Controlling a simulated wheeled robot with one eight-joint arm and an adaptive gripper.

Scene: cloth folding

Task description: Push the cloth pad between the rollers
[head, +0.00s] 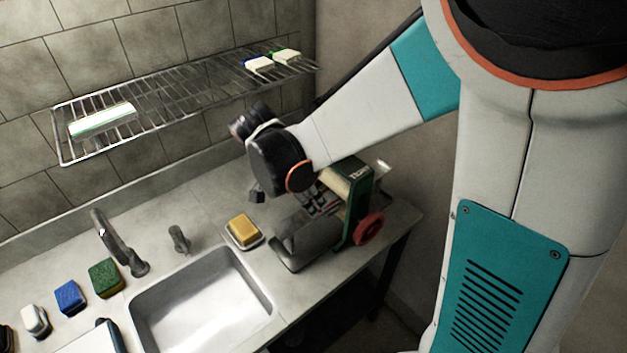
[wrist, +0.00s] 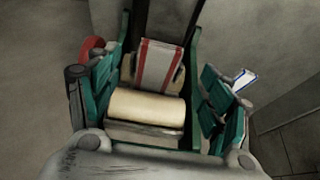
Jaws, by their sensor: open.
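The cloth pad (wrist: 158,66), white with red stripes along its edges, lies between the green side plates of the roller machine (wrist: 195,45). Its near end is close to the cream roller (wrist: 145,107); whether they touch I cannot tell. My gripper (wrist: 160,88) is open over the machine, with one finger on each side of the roller and nothing visibly held. In the head view the machine (head: 352,215) stands at the right end of the counter, with a cream roller and a red wheel (head: 369,229). My wrist and gripper (head: 316,202) partly cover it and hide the pad.
A yellow sponge (head: 243,229) on a dish sits left of the machine. The sink (head: 205,308) and faucet (head: 116,243) lie farther left, with green (head: 104,278) and blue (head: 70,297) sponges. A wire rack (head: 185,95) hangs on the wall above.

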